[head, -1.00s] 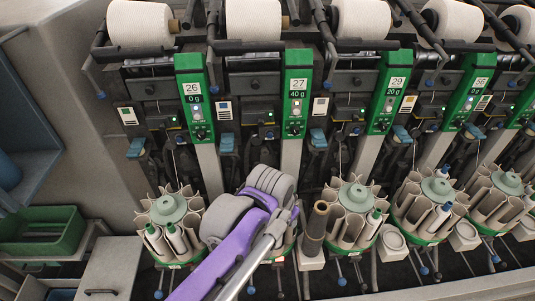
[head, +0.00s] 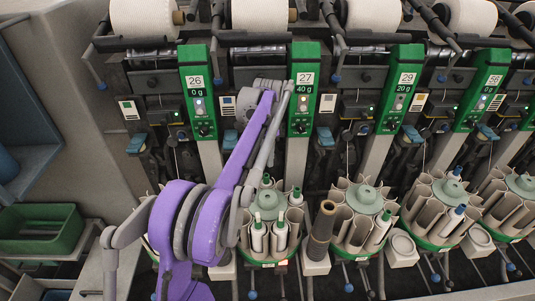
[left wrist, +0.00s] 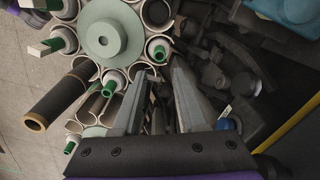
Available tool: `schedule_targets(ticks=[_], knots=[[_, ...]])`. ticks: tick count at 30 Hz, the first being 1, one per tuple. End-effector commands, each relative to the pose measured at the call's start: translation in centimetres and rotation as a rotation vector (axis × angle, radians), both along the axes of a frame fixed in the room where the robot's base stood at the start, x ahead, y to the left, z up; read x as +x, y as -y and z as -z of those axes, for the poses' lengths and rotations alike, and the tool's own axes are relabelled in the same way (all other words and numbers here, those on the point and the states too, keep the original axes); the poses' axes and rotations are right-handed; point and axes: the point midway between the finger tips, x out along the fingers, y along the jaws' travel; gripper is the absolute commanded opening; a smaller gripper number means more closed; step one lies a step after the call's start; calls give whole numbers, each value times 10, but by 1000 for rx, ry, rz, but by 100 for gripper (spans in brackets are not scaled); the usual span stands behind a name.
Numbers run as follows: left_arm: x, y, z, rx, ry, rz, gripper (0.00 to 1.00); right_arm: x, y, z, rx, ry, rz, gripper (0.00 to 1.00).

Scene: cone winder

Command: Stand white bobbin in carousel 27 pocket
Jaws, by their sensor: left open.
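Carousel 27 (head: 270,205) stands below the panel marked 27 (head: 304,78). Several white bobbins (head: 281,234) with green tips stand in its pockets; which one the task means I cannot tell. In the left wrist view, a carousel hub (left wrist: 112,32), apparently the same one, is at top left, with a white bobbin with a green tip (left wrist: 160,49) in a pocket near the fingers. My left gripper (left wrist: 162,66) is open beside that carousel's rim, with nothing visible between its fingers. My right gripper is not in view.
A dark tube (head: 321,232) stands right of carousel 27; it also shows in the left wrist view (left wrist: 62,95). Carousel 29 (head: 364,205) is farther right. My left arm hides most of carousel 26. A green bin (head: 38,232) is at far left.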

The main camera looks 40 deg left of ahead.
Motion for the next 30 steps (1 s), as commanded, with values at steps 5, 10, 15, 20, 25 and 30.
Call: schedule_targets(ticks=[5, 10, 15, 20, 25, 30], knots=[[0, 0, 32, 0, 0, 0, 42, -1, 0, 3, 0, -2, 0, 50], [0, 0, 62, 0, 1, 0, 42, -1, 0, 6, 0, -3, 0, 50], [1, 0, 85, 0, 1, 0, 42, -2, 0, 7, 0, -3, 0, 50], [0, 0, 94, 0, 1, 0, 42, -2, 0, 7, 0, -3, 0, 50], [0, 0, 96, 0, 1, -1, 42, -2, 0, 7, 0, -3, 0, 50], [0, 0, 96, 0, 1, -1, 35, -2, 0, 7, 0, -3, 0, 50]])
